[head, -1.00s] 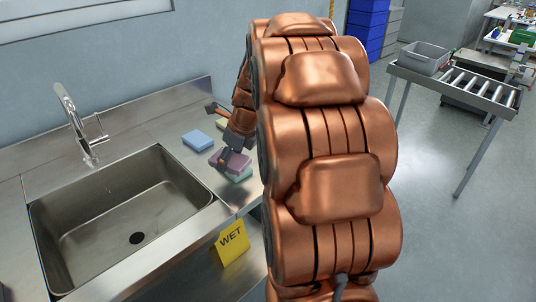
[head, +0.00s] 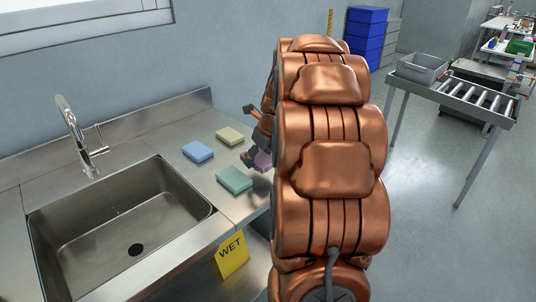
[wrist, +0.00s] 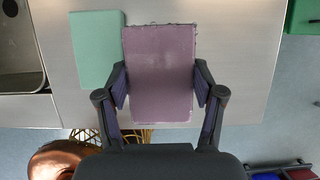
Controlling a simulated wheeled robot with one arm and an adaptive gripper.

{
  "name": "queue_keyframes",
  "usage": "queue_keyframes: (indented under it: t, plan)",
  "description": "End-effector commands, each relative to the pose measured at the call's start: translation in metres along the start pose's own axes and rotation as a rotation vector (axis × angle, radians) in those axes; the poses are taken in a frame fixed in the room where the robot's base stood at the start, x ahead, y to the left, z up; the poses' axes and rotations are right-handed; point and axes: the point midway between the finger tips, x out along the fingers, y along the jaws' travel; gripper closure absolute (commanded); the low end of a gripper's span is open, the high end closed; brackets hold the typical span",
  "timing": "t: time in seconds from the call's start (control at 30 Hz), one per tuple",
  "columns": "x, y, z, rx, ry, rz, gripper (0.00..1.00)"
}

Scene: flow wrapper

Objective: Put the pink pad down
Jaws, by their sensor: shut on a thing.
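The pink pad (wrist: 158,70) is a flat mauve-pink block, held between the two fingers of my gripper (wrist: 160,88) in the wrist view. My gripper is shut on its sides. In the head view the pad (head: 263,160) shows only partly, behind my gripper (head: 252,158) and arm. It is over the right part of the steel counter, to the right of the green pad (head: 234,179). In the wrist view the green pad (wrist: 97,48) lies just left of the pink pad. I cannot tell whether the pink pad touches the counter.
A blue pad (head: 198,151) and a yellow pad (head: 230,136) lie on the counter (head: 190,172). A sink (head: 120,225) with a faucet (head: 78,135) is at left. A yellow WET sign (head: 232,255) hangs at the counter's front. A roller conveyor (head: 455,92) with a grey bin stands at right.

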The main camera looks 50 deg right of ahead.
Motion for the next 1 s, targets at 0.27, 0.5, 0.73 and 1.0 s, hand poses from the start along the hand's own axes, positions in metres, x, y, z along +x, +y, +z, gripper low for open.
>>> queue_keyframes:
  t: [0.27, 0.5, 0.73, 1.0]
  plan:
    - [0.01, -0.04, 0.013, 0.003, 0.001, 0.001, 0.65]
    - [0.015, -0.06, 0.02, 0.001, 0.001, 0.001, 0.65]
    - [0.024, -0.062, 0.018, 0.002, 0.001, 0.002, 0.65]
    - [0.049, -0.061, 0.007, 0.0, 0.003, 0.002, 0.65]
